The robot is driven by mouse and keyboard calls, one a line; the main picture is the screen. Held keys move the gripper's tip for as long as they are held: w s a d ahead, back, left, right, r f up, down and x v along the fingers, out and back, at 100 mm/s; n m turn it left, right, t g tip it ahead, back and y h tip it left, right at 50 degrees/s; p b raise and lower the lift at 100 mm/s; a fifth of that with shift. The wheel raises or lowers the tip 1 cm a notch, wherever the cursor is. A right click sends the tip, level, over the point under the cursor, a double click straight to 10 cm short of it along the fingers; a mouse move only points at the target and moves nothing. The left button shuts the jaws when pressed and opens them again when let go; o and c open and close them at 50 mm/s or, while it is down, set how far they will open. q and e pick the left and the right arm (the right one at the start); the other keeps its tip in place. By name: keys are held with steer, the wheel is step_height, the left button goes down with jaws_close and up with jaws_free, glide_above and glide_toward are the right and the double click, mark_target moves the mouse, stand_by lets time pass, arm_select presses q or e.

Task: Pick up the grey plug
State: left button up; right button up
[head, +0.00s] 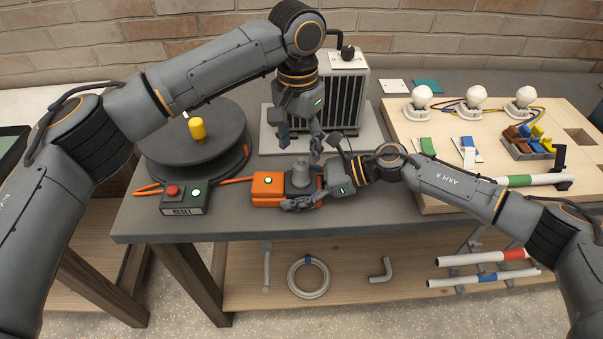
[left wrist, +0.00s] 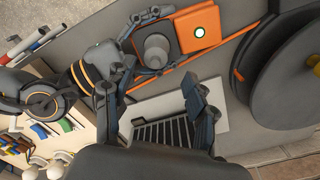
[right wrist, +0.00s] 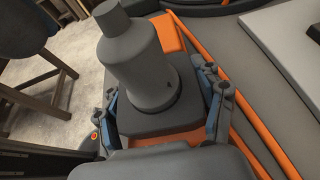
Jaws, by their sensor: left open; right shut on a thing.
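The grey plug (head: 300,173) is a stepped cylinder standing upright in the dark block (right wrist: 190,108) at the right end of the orange box (head: 267,187). It also shows in the left wrist view (left wrist: 156,50) and large in the right wrist view (right wrist: 135,62). My left gripper (head: 300,138) is open and empty, pointing down above and behind the plug. My right gripper (head: 315,178) comes in from the right, low beside the plug. Its fingers (right wrist: 163,112) are shut on opposite sides of the dark block, below the plug's body. The exact fingertip contact is partly hidden.
A round dark turntable (head: 193,140) with a yellow knob and a reset box (head: 184,197) stand left. A grilled heater (head: 342,92) stands behind my grippers. A wooden board (head: 480,120) with bulbs and blocks lies right. An orange cable runs beside the orange box.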

mark_target(301, 160)
arm_select(q)
steer(key=shift+s+d+f, duration=0.1)
steer(key=shift+s+f, duration=0.1)
steer(key=shift+f, duration=1.2)
steer(key=shift+s+d+f, duration=0.1)
steer(key=shift+s+f, duration=0.05)
steer(key=shift+f, duration=1.2)
jaws_close()
